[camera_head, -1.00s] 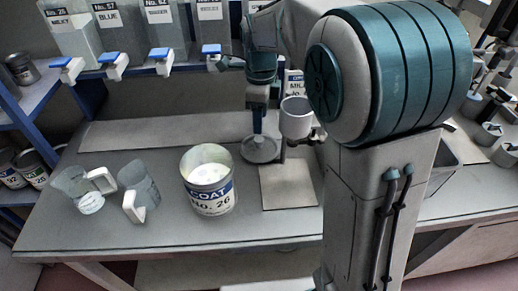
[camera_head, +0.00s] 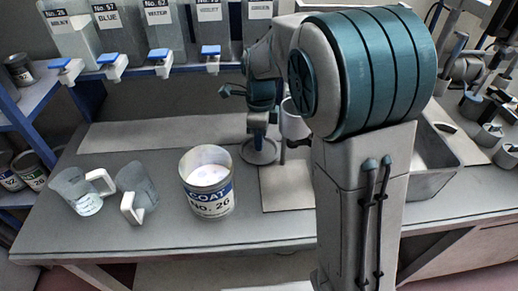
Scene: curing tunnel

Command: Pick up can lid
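A grey round disc (camera_head: 258,153) lies on the bench right of the open paint can; it looks like the can lid, but its upper part is hidden by my gripper. My gripper (camera_head: 258,137) points down over the disc, its tip at or close to it. I cannot tell whether they touch or whether the fingers are open or shut. The paint can (camera_head: 210,201), labelled COAT No. 26, stands upright and open with pale contents.
Two clear jugs, one (camera_head: 78,194) and another (camera_head: 140,192), stand left of the can. A grey cup (camera_head: 294,124) on a stand is close right of my gripper, partly hidden by my arm. Dispensers with blue taps (camera_head: 160,56) hang behind. A metal basin (camera_head: 432,182) is at right.

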